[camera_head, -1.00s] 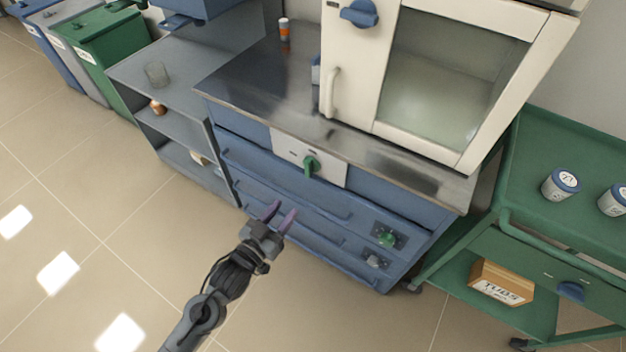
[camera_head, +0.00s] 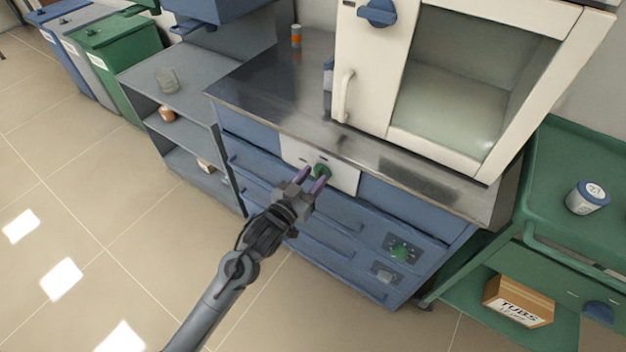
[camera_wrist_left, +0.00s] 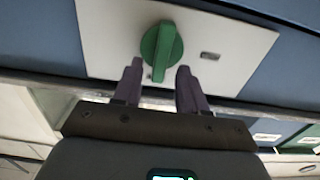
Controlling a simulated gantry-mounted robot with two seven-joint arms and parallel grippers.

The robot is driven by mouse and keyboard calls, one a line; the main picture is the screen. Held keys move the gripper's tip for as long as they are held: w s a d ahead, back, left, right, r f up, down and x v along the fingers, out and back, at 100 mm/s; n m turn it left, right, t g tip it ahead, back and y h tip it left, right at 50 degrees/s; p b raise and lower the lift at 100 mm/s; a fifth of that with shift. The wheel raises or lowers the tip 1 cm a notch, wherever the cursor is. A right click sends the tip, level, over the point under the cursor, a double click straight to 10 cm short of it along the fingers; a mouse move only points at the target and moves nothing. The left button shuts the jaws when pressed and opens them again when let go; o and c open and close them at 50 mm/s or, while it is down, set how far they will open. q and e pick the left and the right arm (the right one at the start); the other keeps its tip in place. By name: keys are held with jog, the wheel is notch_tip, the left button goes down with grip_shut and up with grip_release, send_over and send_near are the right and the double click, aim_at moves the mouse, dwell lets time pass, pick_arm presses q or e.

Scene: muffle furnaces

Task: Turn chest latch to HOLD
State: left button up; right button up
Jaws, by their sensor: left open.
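The chest latch is a green knob (camera_head: 321,170) on a pale plate (camera_head: 345,178) at the top of the blue drawer chest (camera_head: 400,205). In the left wrist view the knob (camera_wrist_left: 161,47) shows close up, its bar close to upright in the picture, with a small dark mark on the plate to its right. My left gripper (camera_head: 308,178) is open, its purple fingertips in front of the plate. In the wrist view the fingers (camera_wrist_left: 157,75) are on either side of the knob's lower end, with gaps visible. Whether they touch the plate I cannot tell. My right gripper is not in view.
A white furnace (camera_head: 362,85) with a glass door stands on the steel top above. A second green knob (camera_head: 399,252) is lower right on the chest. A green cart (camera_head: 560,170) is at right, grey shelves (camera_head: 190,110) at left. The floor in front is clear.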

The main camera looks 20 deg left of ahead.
pick_arm(q)
jog(key=shift+w+d, duration=0.15)
jog(key=shift+w, duration=0.05)
jog(key=shift+c, duration=0.6)
grip_shut()
